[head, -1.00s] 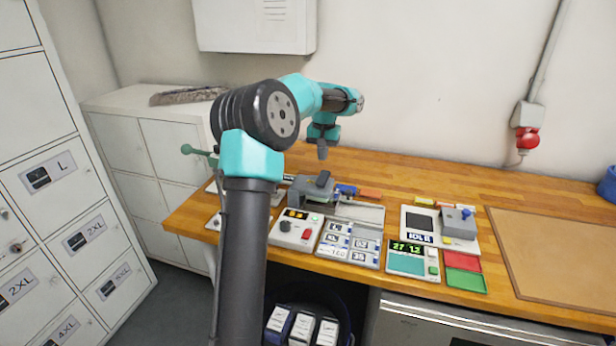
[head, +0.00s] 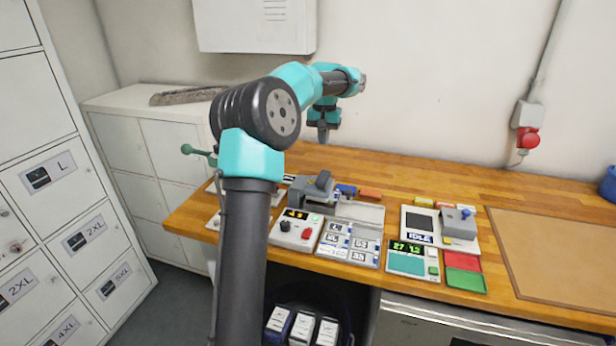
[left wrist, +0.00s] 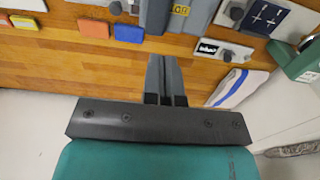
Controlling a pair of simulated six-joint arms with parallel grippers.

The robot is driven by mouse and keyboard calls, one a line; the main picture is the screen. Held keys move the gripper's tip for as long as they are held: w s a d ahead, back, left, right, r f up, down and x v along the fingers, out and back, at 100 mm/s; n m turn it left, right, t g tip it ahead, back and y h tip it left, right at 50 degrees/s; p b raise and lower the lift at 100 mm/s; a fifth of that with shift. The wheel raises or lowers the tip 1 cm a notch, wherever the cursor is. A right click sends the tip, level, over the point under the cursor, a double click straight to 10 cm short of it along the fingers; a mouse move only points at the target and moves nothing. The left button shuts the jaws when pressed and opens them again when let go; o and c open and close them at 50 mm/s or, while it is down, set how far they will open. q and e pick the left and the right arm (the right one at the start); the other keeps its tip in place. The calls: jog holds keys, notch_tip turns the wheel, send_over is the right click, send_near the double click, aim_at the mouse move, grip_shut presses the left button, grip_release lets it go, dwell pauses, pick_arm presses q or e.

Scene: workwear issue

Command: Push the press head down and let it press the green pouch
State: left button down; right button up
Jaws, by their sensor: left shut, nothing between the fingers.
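The grey press (head: 309,193) stands on the left part of the bench, with a dark grip on its raised, tilted top. I take this top to be the press head. I cannot make out the green pouch for certain in either view. My left gripper (head: 323,138) is shut and empty, in the air above and behind the press, not touching it. In the left wrist view my left gripper (left wrist: 157,62) points down over bare wood, with part of the grey press (left wrist: 181,14) just beyond its tips. My right gripper is not in view.
A control box (head: 296,229) and a label tray (head: 350,244) stand in front of the press. A striped cloth (left wrist: 238,88) lies near the bench edge. Bare wood (head: 430,183) is clear at the back.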

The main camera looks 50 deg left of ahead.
pick_arm(q)
jog(key=shift+r, duration=0.85)
jog(key=shift+f, duration=0.1)
